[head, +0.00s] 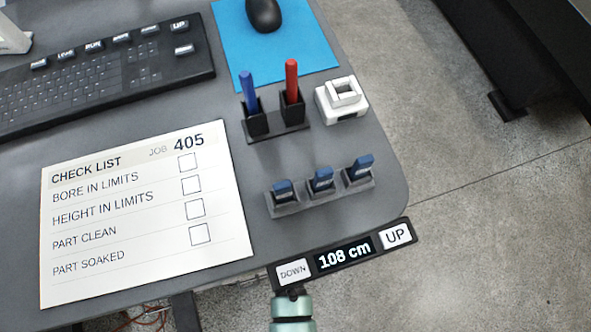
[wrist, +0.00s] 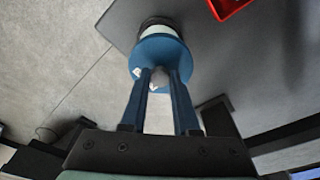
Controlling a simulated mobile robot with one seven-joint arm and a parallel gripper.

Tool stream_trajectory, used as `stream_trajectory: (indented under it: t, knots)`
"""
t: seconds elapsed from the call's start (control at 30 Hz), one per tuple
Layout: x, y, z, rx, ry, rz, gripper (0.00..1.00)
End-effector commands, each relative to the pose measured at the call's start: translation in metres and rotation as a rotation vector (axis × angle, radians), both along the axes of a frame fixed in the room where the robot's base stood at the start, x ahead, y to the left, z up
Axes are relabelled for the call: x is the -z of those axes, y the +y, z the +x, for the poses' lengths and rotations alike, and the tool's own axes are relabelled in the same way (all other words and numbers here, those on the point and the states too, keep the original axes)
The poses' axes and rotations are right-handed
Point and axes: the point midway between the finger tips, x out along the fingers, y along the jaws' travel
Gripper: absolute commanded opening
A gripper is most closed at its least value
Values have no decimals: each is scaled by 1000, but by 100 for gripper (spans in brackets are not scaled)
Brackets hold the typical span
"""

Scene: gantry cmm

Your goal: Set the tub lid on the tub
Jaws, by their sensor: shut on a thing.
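In the wrist view, my gripper (wrist: 159,76) is shut on the small grey knob of a round blue lid (wrist: 152,50). Just beyond the lid shows a white, round body with a dark band (wrist: 156,27), which looks like the tub. The lid hides most of it. I cannot tell whether the lid touches it or is apart from it. Neither the lid, the tub nor my gripper shows in the head view.
The head view shows a grey desk (head: 262,225) with a check list sheet (head: 120,215), keyboard (head: 100,85), pen holder (head: 275,123), white block (head: 343,100), a stand of blue-topped pieces (head: 322,190) and a height panel (head: 345,254). A red tray (wrist: 230,8) shows in the wrist view.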

Motion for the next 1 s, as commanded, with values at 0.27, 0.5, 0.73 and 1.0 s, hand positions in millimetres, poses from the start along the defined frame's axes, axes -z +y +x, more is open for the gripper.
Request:
stream_trajectory:
  t: [0.27,0.5,0.73,1.0]
  knots:
    - [37,0,-3,-2,6,-1,0]
    - [49,0,-4,-2,7,-1,0]
    - [48,0,-4,-2,8,-1,0]
    - [48,0,-4,-2,9,-2,0]
